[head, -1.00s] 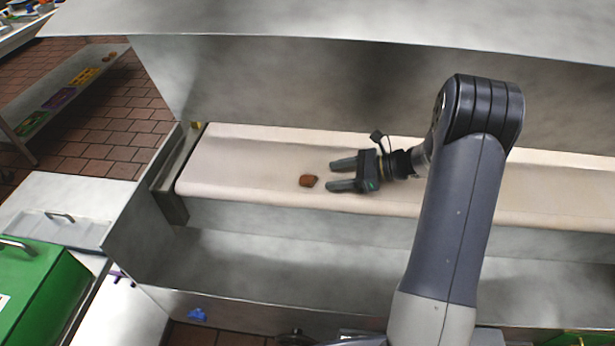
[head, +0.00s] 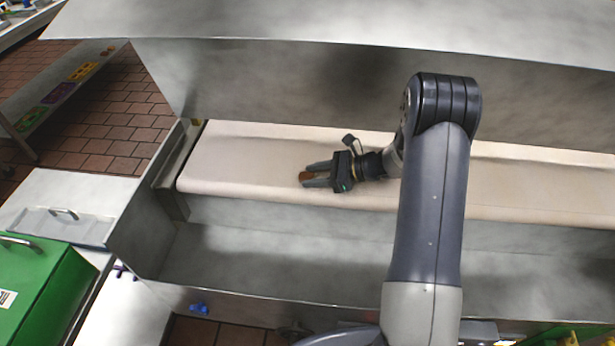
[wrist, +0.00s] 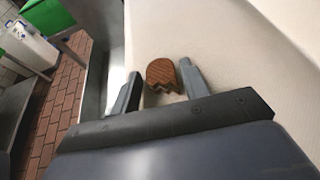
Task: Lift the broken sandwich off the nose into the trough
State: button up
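The broken sandwich (head: 306,176) is a small brown piece on the cream belt (head: 240,160). In the wrist view the broken sandwich (wrist: 163,74) has a jagged near edge and lies between my fingertips. My gripper (head: 311,174) is open, low over the belt and pointing left, with its fingers around the piece. In the wrist view my gripper (wrist: 160,78) shows a gap at the left finger; the right finger is very close to the piece, and contact is unclear. The steel trough (head: 290,265) runs below the belt's front edge and looks empty.
A steel wall (head: 330,85) stands behind the belt, with a steel hood above. A metal end plate (head: 172,175) closes the belt's left end. A green box (head: 40,295) stands at lower left. The belt left of the piece is clear.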

aim_at(315, 177)
jog(key=c, duration=0.7)
jog(key=shift+r, duration=0.15)
notch_tip(315, 177, up, 10)
jog(key=shift+f+b, duration=0.1)
jog(key=shift+b, duration=0.6)
